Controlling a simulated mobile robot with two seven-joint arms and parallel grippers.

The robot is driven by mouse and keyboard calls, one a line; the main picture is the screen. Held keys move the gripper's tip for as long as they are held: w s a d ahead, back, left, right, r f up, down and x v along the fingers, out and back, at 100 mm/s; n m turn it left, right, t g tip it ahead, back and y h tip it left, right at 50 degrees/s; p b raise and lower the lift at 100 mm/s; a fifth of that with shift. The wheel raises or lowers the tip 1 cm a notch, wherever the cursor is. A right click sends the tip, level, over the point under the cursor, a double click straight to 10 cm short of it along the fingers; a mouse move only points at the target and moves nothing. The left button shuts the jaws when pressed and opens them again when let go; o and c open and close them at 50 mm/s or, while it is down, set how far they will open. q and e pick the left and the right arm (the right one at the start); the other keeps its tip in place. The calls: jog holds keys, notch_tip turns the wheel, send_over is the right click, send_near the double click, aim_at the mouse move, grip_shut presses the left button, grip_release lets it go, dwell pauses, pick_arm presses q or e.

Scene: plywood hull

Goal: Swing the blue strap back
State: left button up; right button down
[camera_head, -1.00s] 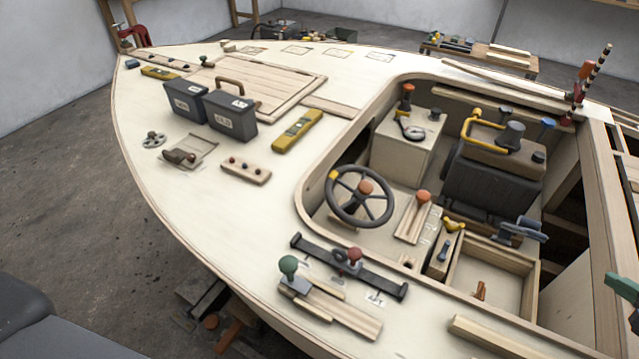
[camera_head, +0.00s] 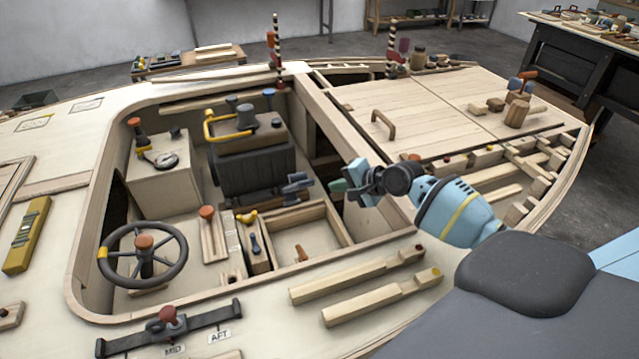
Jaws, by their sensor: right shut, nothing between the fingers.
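A blue-grey strap-like piece (camera_head: 297,184) lies inside the cockpit, at the edge between the black seat box and the wooden tray. I cannot tell its exact shape or how it is fixed. My right gripper (camera_head: 341,191) comes in from the right above the cockpit's right edge. It is shut and empty, with its tips just to the right of the blue-grey piece in the picture; no contact can be made out. My left gripper is not in view.
The steering wheel (camera_head: 143,254) and black seat box (camera_head: 251,172) stand in the cockpit. A black bar (camera_head: 206,324) with a red knob lies on the front deck. Two wooden strips (camera_head: 357,275) lie below my right arm. A hatch handle (camera_head: 384,124) stands up behind it.

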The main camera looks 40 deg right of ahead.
jog(key=shift+w+a+f+b, duration=0.1)
jog(key=shift+w+a+f, duration=0.2)
jog(key=shift+w, duration=0.6)
jog(key=shift+w+a+f+b, duration=0.2)
jog(key=shift+w+a, duration=0.1)
jog(key=shift+w, duration=0.6)
jog(key=shift+w+a+f+b, duration=0.1)
jog(key=shift+w+a+f, duration=0.2)
jog(key=shift+w, duration=0.6)
jog(key=w+d+r+g+b, duration=0.1)
jog(key=w+d+r+b, duration=0.1)
jog(key=w, duration=0.7)
notch_tip(320, 180, up, 2)
jog(key=shift+d+r+b, duration=0.1)
jog(key=shift+d+b, duration=0.05)
jog(key=shift+b, duration=0.3)
jog(key=shift+w+r, duration=0.1)
jog(key=shift+r, duration=0.05)
